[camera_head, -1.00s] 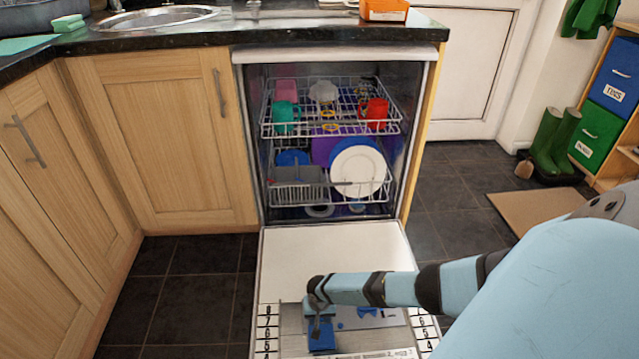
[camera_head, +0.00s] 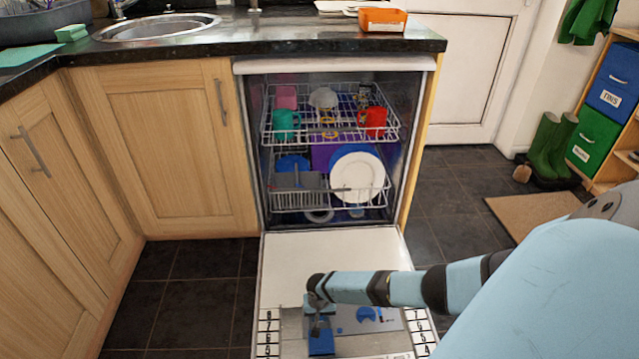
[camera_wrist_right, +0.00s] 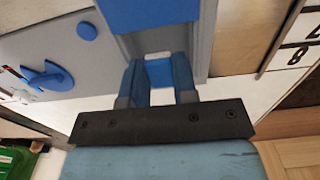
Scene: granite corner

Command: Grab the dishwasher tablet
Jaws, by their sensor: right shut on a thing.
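The dishwasher tablet (camera_wrist_right: 160,72), a small white and blue block, shows in the right wrist view between the two blue fingers of my right gripper (camera_wrist_right: 158,80). The fingers are shut on it. In the head view my right gripper (camera_head: 317,325) is low over the inside of the open dishwasher door, and the tablet cannot be made out there. My left gripper is not in view.
The open dishwasher door (camera_head: 335,255) lies folded down. Upper rack (camera_head: 330,132) and lower rack (camera_head: 300,205) hold cups and plates. Wooden cabinets (camera_head: 165,150) stand left. Green boots (camera_head: 552,148) and a mat (camera_head: 535,210) are on the floor at right.

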